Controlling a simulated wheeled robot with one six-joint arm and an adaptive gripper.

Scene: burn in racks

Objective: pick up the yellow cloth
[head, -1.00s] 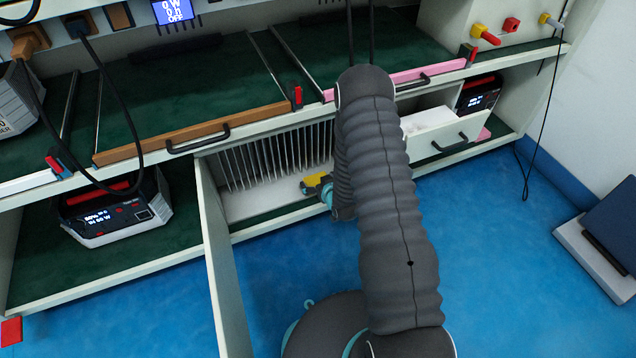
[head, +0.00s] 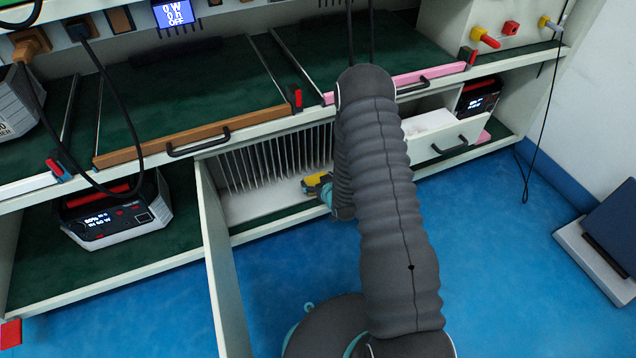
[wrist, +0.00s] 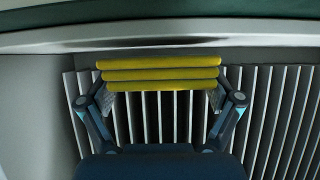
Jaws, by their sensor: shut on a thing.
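The yellow cloth (wrist: 160,74) is a folded stack of several layers. In the wrist view it spans between the two fingers of my gripper (wrist: 160,98), which is shut on it from both sides. In the head view the yellow cloth (head: 314,182) shows as a small patch at the front of the slotted compartment, left of my arm. Most of my gripper is hidden behind my arm there. Whether the cloth touches the surface under it cannot be told.
A slotted rack of white dividers (head: 270,162) stands behind the cloth. An open door panel (head: 222,265) juts out at the left. An open white drawer (head: 447,138) is at the right. The worktop edge with a black handle (head: 198,143) overhangs the rack.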

